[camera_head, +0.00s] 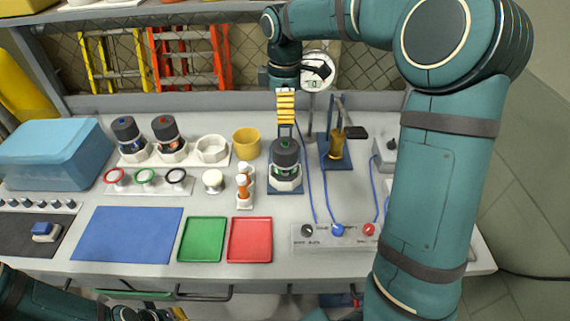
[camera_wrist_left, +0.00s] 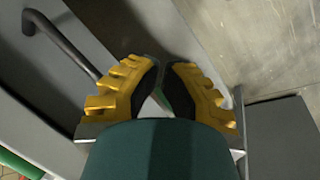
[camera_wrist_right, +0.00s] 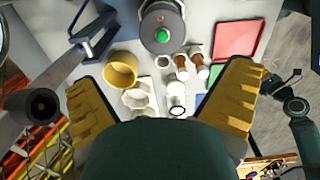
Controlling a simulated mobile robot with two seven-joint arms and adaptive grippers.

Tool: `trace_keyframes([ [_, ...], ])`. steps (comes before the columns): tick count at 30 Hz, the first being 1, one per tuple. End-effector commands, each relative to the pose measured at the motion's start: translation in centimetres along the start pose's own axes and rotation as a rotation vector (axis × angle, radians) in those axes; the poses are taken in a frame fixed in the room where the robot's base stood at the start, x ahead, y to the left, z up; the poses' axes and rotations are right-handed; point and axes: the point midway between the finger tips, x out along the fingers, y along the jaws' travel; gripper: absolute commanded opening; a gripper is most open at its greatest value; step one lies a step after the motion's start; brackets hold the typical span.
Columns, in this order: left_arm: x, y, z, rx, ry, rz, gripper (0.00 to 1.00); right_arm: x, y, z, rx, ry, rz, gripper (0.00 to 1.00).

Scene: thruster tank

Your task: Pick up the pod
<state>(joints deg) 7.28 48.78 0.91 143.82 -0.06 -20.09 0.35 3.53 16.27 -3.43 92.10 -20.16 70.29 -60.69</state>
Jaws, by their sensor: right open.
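A dark grey pod with a green button (camera_head: 285,155) stands upright in a white holder on a blue base, mid-bench. It also shows at the top of the right wrist view (camera_wrist_right: 162,25). Two similar pods, one with a blue top (camera_head: 126,133) and one with an orange top (camera_head: 165,132), stand in a white rack at the left. My right gripper (camera_head: 286,121) points down above and behind the green-button pod in the head view. Its fingers (camera_wrist_right: 163,85) are wide apart and empty. My left gripper (camera_wrist_left: 161,65) is low by the bench front, fingertips nearly together, with nothing seen held.
A yellow cup (camera_head: 246,143) and an empty white ring holder (camera_head: 212,149) are left of the pod. Orange-and-white vials (camera_head: 244,187) stand close by. A blue stand with a brass cylinder (camera_head: 336,145) and cables is at the right. Green (camera_head: 202,240) and red (camera_head: 250,240) trays lie in front.

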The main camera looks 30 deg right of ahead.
Motion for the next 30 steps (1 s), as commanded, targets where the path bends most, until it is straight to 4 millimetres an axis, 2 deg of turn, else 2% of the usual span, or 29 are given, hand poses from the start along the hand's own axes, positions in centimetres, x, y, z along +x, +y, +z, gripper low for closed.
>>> trace_keyframes([
  [12,1.6,-0.7,0.2,0.002,-0.002,0.0,0.0,7.1,-0.1,0.1,0.0,-0.002,-0.003,1.0],
  [23,2.2,-0.8,0.1,0.003,0.002,0.0,0.0,9.4,-0.1,0.1,0.0,-0.002,-0.003,1.0],
  [30,3.3,-1.2,0.0,0.003,0.007,0.0,0.0,12.9,-0.3,0.2,0.0,-0.002,-0.004,1.0],
])
